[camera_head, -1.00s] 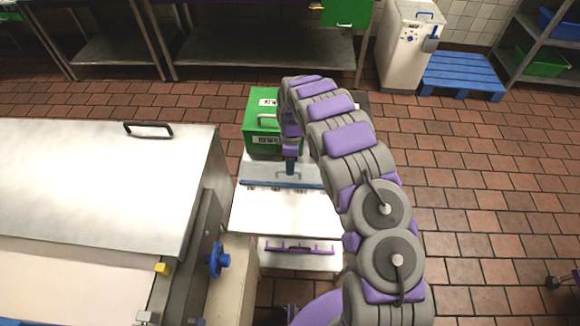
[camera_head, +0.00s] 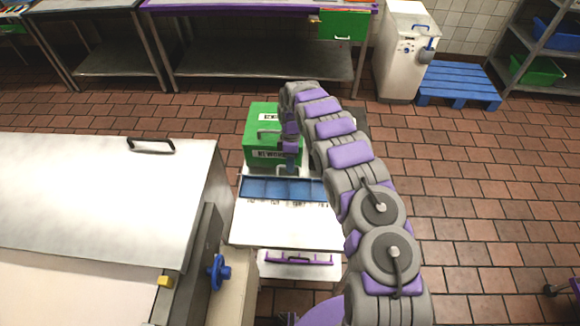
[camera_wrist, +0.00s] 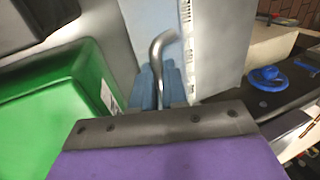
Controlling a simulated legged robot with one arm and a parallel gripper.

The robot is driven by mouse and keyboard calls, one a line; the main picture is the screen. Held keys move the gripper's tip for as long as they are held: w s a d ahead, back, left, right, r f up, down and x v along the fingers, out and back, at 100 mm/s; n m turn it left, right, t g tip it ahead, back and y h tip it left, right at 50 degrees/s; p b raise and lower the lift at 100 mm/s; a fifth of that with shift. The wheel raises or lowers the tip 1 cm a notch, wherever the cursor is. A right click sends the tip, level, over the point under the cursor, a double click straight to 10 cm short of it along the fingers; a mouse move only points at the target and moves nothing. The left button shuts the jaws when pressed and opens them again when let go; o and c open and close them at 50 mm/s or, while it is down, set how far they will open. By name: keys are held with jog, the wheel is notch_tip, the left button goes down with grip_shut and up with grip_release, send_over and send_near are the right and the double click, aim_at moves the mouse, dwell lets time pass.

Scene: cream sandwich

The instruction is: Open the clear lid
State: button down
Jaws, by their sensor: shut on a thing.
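My gripper (camera_head: 290,168) is at the back of the white worktable (camera_head: 285,225), beside the green box. In the wrist view its blue fingers (camera_wrist: 162,88) are shut around a bent metal handle (camera_wrist: 160,52), the lid's handle. A pale bluish panel (camera_wrist: 148,15) beside the handle looks like the clear lid. In the head view the lid is hard to make out; it appears raised toward the back. Below it, a row of blue compartments (camera_head: 275,189) shows uncovered. My arm hides their right end.
A green box (camera_head: 262,122) with a handle stands close behind the compartments, very near my gripper. A large metal machine with a black-handled cover (camera_head: 150,146) and a blue knob (camera_head: 217,272) stands left.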

jog(key=shift+w+d+f, duration=0.1)
jog(key=shift+w+f, duration=0.05)
jog(key=shift+f, duration=0.05)
dwell(0.5)
